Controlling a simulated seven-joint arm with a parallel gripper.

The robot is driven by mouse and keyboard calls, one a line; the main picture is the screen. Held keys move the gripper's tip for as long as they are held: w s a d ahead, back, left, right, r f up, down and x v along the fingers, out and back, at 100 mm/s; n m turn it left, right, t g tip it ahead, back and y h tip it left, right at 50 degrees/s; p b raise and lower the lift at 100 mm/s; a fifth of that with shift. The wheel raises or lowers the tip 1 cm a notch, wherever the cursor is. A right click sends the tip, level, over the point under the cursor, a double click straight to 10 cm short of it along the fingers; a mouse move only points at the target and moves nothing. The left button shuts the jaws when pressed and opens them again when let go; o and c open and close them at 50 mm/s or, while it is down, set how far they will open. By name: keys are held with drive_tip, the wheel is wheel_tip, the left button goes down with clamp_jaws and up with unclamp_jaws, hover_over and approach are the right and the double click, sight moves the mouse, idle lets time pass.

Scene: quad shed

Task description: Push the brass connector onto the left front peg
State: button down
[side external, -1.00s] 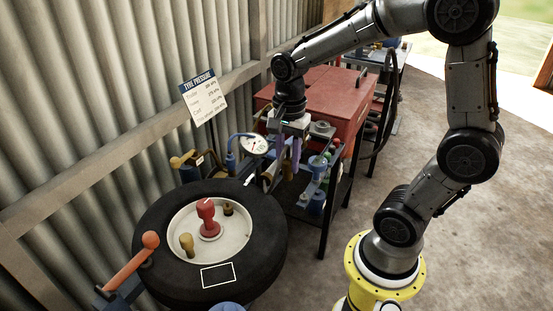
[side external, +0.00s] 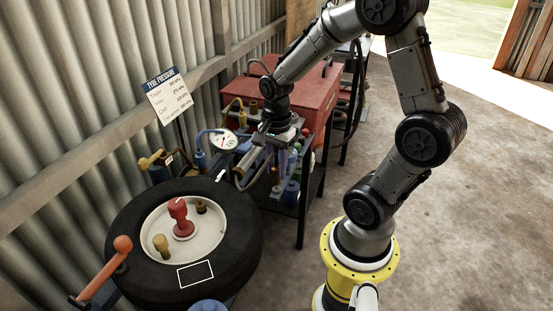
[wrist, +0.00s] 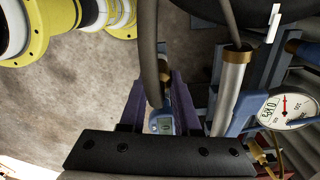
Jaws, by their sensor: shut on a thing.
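My gripper (side external: 277,158) is above the tool cart, right of the tyre. In the wrist view, its purple fingers (wrist: 160,103) are shut around the end of a dark hose (wrist: 150,45). The fingers mostly hide that end; a small brass-coloured bit shows there, and I take it for the brass connector. On the pale tyre hub (side external: 212,235) stand a brass-coloured peg (side external: 161,245) at front left, a red knobbed post (side external: 179,217) in the middle and a darker brass peg (side external: 201,206) behind.
The black tyre (side external: 240,252) lies flat, with an orange-knobbed lever (side external: 122,244) at its left. A round gauge (side external: 222,140) stands behind it. A silver cylinder with a brass collar (wrist: 232,85) is close right of the fingers. The red cabinet (side external: 300,88) is behind the gripper.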

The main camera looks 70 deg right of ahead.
sight(276, 167)
drive_tip(key=shift+f, duration=0.45)
drive_tip(key=shift+f, duration=0.6)
idle(1.1)
drive_tip(key=c, duration=0.9)
unclamp_jaws()
drive_tip(key=shift+r, duration=5.5)
drive_tip(key=shift+a, duration=0.1)
